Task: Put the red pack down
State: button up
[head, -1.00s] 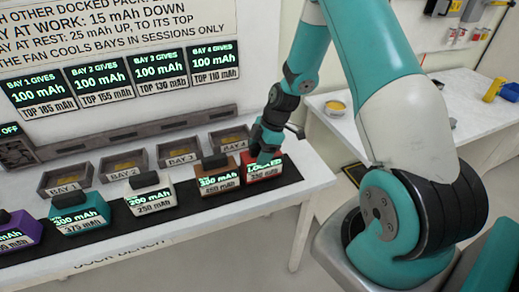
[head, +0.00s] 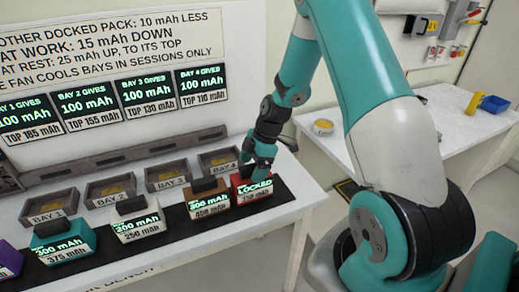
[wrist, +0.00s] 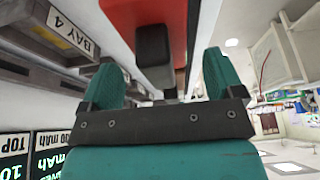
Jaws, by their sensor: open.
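The red pack (head: 250,198) stands at the right end of the black strip on the bench, and its label reads LOCKED. My gripper (head: 262,160) is at the top of the pack, from above and slightly behind it. In the wrist view the red pack (wrist: 140,14) is at the top, with its black handle (wrist: 153,50) projecting toward the space between my teal fingers. My gripper (wrist: 158,78) is open, with gaps on both sides of the handle.
A brown pack (head: 208,206) stands close left of the red pack, then a white pack (head: 136,222) and a teal pack (head: 64,240). Behind them, the Bay 4 tray (head: 217,160) and Bay 3 tray (head: 166,176) hold no packs. Bare bench lies right of the red pack.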

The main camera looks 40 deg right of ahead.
jog(key=v, duration=0.3)
jog(key=a+b+v, duration=0.1)
jog(key=v, duration=0.2)
jog(key=b+v, duration=0.1)
jog(key=v, duration=0.2)
jog(key=shift+s+a+r, duration=0.1)
jog(key=shift+r, duration=0.5)
jog(key=s+a+r+m, duration=0.25)
jog(key=a+r, duration=0.25)
jog(key=a, duration=0.4)
jog(key=s+a+r+m, duration=0.2)
jog(key=s+a+r, duration=0.1)
jog(key=s+a, duration=0.4)
jog(key=s+a+r+m+g, duration=0.1)
jog(key=s+a+r+m, duration=0.2)
jog(key=s+a, duration=0.5)
jog(key=s, duration=0.3)
jog(key=shift+s+r, duration=0.15)
jog(key=shift+s, duration=0.25)
